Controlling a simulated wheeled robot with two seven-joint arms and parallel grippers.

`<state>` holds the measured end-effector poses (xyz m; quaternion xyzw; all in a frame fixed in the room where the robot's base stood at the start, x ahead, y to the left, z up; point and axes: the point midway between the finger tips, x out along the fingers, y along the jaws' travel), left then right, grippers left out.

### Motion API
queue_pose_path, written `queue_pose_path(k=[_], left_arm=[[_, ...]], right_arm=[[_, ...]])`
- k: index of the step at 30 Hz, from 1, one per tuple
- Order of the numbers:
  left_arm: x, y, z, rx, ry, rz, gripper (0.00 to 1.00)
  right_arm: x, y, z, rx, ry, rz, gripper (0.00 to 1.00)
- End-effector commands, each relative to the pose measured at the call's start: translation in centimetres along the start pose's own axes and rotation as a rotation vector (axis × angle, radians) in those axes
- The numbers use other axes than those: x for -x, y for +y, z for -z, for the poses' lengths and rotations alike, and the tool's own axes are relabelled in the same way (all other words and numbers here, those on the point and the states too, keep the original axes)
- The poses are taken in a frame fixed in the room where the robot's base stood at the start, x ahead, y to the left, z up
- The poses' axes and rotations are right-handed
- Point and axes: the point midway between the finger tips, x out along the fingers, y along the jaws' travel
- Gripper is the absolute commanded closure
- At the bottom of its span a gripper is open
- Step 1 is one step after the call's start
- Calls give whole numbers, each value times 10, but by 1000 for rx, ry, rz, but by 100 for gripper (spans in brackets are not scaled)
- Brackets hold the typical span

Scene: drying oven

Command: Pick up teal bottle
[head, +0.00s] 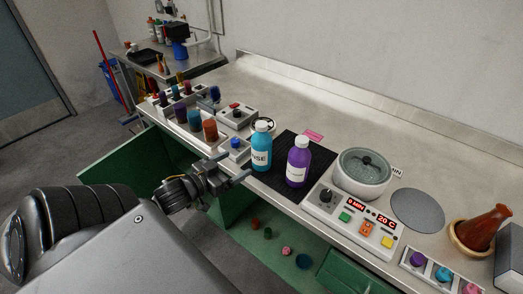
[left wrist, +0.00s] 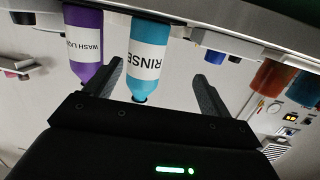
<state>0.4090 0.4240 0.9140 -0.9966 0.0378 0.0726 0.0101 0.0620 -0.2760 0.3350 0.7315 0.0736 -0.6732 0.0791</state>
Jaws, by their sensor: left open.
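The teal bottle (head: 261,144) stands upright on a black mat (head: 275,182) on the bench, with a white label and a pale cap. In the left wrist view the teal bottle (left wrist: 147,55) appears upside down, its label reading "RINSE". My left gripper (head: 236,169) is open and empty, to the left of the bottle at the bench's front edge. In the left wrist view the left gripper's fingers (left wrist: 160,85) are spread, with the bottle showing between them, nearer the left finger. No contact is visible. My right gripper is not in view.
A purple bottle (head: 298,162) stands close on the right of the teal one. A small device with a blue knob (head: 235,144) is on the left. A heater with a glass-lidded bowl (head: 362,172) is farther right. The bench's back strip is clear.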

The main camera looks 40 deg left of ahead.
Motion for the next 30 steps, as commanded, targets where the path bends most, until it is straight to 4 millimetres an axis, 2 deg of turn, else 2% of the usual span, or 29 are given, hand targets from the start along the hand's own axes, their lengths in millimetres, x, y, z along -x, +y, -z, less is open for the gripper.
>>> queue_pose_path(k=[3, 7, 13, 24, 30], left_arm=[[-3, 1, 28, -1, 88, -74, 17], [-4, 3, 44, 5, 140, -122, 17], [-9, 4, 47, 7, 151, -128, 17], [-51, 9, 54, 6, 150, -126, 17], [-60, 11, 54, 6, 149, -126, 17]], right_arm=[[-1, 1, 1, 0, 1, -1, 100], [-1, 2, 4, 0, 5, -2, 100], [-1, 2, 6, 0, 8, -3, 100], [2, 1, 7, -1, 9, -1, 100], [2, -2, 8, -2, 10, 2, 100]])
